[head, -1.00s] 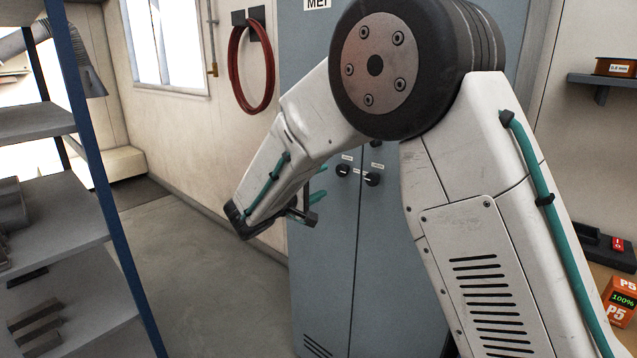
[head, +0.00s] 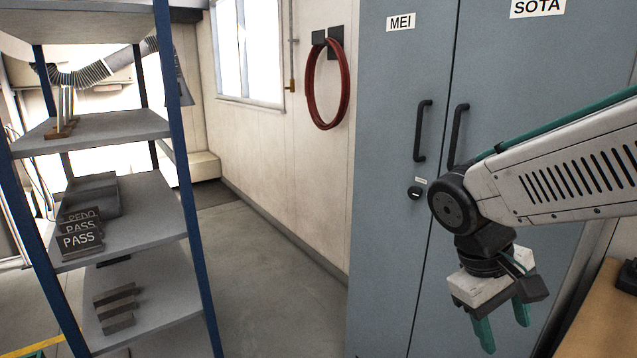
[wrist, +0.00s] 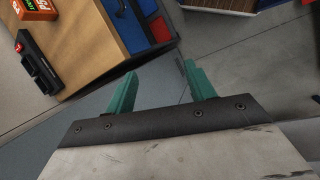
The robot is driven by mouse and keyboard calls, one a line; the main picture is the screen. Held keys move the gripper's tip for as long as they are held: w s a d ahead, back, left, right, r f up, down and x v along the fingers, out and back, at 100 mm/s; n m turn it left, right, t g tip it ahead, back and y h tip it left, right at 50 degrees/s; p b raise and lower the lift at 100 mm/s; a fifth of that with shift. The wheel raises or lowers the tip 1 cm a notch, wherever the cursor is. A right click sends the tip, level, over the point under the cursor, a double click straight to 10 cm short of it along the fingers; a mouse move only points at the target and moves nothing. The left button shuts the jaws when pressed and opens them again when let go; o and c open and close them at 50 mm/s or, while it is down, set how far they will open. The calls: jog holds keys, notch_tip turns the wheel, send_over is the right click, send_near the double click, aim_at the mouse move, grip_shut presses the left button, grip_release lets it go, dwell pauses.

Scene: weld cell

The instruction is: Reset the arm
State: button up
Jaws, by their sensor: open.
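My gripper (head: 504,332) hangs at the lower right of the head view, pointing down, in front of the grey-blue cabinet (head: 392,250). Its two green fingers are spread apart with nothing between them. In the wrist view the fingers (wrist: 158,88) are also apart and empty, with floor and the cabinet-coloured surface beyond them. My white arm link reaches in from the right edge of the head view.
A blue-posted shelf rack (head: 200,240) stands at the left, holding PASS and REDO plates (head: 80,236). A red hose (head: 327,85) hangs on the wall. A wooden bench (head: 590,310) is at the lower right; the wrist view shows drawers (wrist: 128,28) there. Open floor (head: 265,285) lies between rack and cabinet.

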jog(key=s+r+m+t+y, duration=0.3)
jog(key=s+y, duration=0.1)
jog(key=s, duration=0.6)
jog(key=shift+r+m+y, duration=0.25)
jog(key=shift+m+y, duration=0.05)
